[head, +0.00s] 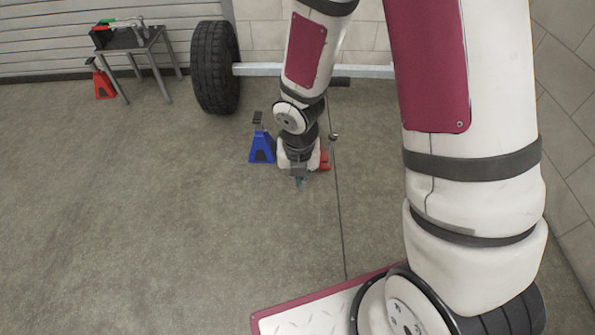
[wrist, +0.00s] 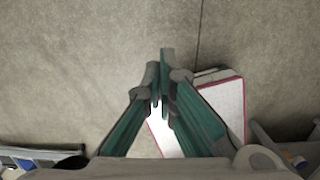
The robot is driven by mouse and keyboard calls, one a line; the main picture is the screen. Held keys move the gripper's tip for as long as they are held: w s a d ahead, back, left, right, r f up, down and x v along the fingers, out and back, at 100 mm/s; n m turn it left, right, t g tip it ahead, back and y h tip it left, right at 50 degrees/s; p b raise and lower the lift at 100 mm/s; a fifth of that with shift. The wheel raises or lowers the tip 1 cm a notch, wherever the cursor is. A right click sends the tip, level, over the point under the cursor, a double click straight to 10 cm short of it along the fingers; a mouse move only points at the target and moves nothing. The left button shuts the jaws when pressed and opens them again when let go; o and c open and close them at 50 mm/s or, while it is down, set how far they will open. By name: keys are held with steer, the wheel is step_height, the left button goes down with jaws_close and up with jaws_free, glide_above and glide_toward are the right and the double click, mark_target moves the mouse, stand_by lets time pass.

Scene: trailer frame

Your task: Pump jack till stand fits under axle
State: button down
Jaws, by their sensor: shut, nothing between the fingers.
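The axle (head: 262,69) is a pale horizontal bar running right from the wheel, and my arm crosses in front of part of it. A blue stand (head: 262,150) is upright on the floor just left of my gripper. A red piece, apparently the jack (head: 325,160), shows at the right edge of my gripper and is mostly hidden behind it. A small dark-tipped rod (head: 334,137) rises there; I cannot tell whether it is the jack's handle. My gripper (head: 298,186) points down in front of the red piece. In the wrist view its teal fingers (wrist: 163,75) are together and empty.
A black-tyred wheel (head: 213,68) stands at the axle's left end. A small table (head: 150,40) with tools is at the back left, with a red stand (head: 103,83) beside it. The floor (head: 130,210) at the front left is clear. A tiled wall closes the right side.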

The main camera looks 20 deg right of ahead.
steer(key=shift+w+d+r+p, duration=0.25)
steer(key=shift+w+r, duration=0.2)
steer(key=shift+w, duration=0.4)
steer(key=shift+w+d+r+p, duration=0.1)
steer(key=shift+w+d+r, duration=0.3)
steer(key=shift+w, duration=0.45)
steer(key=shift+a, duration=0.1)
steer(key=shift+r, duration=0.1)
